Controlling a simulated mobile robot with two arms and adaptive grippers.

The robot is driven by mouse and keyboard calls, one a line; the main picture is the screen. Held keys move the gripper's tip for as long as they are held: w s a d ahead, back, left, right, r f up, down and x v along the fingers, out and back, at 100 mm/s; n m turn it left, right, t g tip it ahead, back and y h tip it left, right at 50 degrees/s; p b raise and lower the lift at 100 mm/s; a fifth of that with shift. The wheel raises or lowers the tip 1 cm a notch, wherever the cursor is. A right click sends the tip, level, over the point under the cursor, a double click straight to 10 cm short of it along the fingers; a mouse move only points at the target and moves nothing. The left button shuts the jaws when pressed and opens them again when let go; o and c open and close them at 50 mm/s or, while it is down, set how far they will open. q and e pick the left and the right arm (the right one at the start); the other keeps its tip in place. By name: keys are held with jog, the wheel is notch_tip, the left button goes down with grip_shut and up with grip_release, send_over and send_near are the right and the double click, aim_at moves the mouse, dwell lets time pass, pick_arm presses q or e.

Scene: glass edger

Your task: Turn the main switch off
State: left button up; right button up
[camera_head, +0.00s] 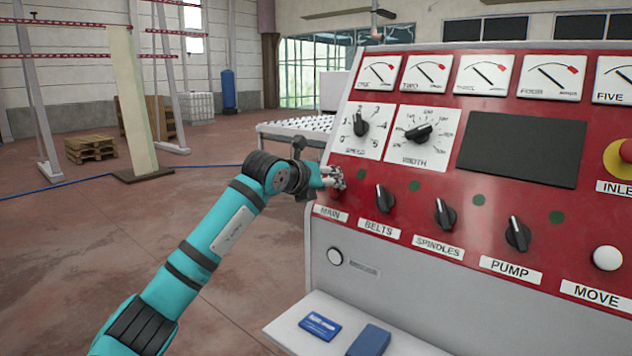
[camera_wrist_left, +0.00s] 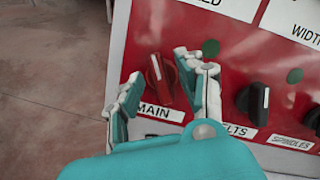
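The main switch (camera_wrist_left: 158,80) is a red rotary knob with a white pointer line, above the MAIN label (camera_wrist_left: 160,112) in the left wrist view. The pointer runs roughly up and down along the panel, tilted slightly left. My left gripper (camera_wrist_left: 166,74) is open, with one finger on each side of the knob. I cannot tell whether either finger touches it. In the head view my left gripper (camera_head: 336,178) is at the lower left of the red panel and mostly hides the main switch. My right gripper is not in view.
The black belts (camera_head: 385,198), spindles (camera_head: 445,213) and pump (camera_head: 517,234) switches sit in a row to the right. Dark green round lamps are above them. A grey shelf (camera_head: 280,335) with blue items juts out below. Open floor lies to the left.

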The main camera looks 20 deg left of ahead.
pick_arm(q)
jog(key=v, duration=1.1)
